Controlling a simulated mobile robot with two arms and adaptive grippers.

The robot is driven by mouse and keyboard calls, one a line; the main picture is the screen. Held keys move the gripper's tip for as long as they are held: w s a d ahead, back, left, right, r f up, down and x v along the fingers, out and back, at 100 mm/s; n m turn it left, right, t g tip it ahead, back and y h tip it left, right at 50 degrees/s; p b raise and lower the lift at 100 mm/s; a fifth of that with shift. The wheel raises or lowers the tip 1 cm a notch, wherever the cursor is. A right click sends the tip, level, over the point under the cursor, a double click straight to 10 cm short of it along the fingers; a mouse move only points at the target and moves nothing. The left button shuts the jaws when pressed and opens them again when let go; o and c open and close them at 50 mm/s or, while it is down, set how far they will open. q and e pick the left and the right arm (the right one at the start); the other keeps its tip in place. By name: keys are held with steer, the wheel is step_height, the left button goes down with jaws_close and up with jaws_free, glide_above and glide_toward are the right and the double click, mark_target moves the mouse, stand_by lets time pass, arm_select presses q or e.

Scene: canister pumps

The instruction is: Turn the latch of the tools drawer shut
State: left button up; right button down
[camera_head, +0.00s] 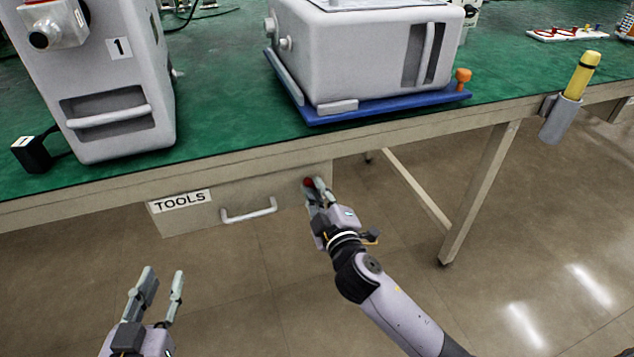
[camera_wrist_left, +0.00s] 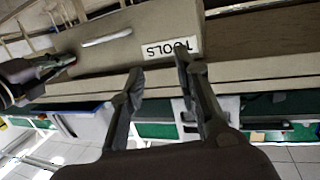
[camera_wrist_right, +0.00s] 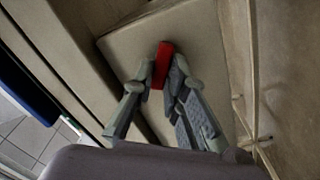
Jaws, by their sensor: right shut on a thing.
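The tools drawer (camera_head: 232,207) sits under the green bench, with a white TOOLS label and a pale bar handle (camera_head: 249,211). It looks closed, its front close to the bench edge. The red latch (camera_head: 308,182) is at the right end of the drawer front. My right gripper (camera_head: 316,188) is at the latch. In the right wrist view the red latch (camera_wrist_right: 162,64) stands between the fingers, which are shut on it and hide part of it. My left gripper (camera_head: 161,277) is open and empty, below and left of the drawer; its fingers also show in the left wrist view (camera_wrist_left: 160,78).
A grey pump marked 1 (camera_head: 112,75) and another grey pump on a blue tray (camera_head: 390,108) stand on the green bench. A yellow-topped tool (camera_head: 580,75) sits in a holder at the bench edge. A bench leg (camera_head: 480,190) stands right of my right arm.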

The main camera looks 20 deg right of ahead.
steer(key=n+p, duration=0.3)
steer(key=n, duration=0.3)
steer(key=shift+a+f+n, duration=0.1)
steer(key=shift+n, duration=0.2)
arm_select(q)
steer(key=s+a+f+g+y, duration=0.1)
steer(key=s+a+f+g, duration=0.1)
steer(key=s+f+g, duration=0.3)
steer(key=s+a+f+g+y, duration=0.2)
steer(key=s+a+f+g, duration=0.1)
steer(key=s+f+g, duration=0.3)
steer(key=shift+s+a+f+n+p, duration=0.3)
steer(key=shift+s+f, duration=0.8)
steer(key=shift+s, duration=0.3)
arm_select(e)
steer(key=shift+n, duration=0.4)
steer(key=c, duration=1.6)
jaws_free()
steer(key=s, duration=1.2)
steer(key=shift+d, duration=0.2)
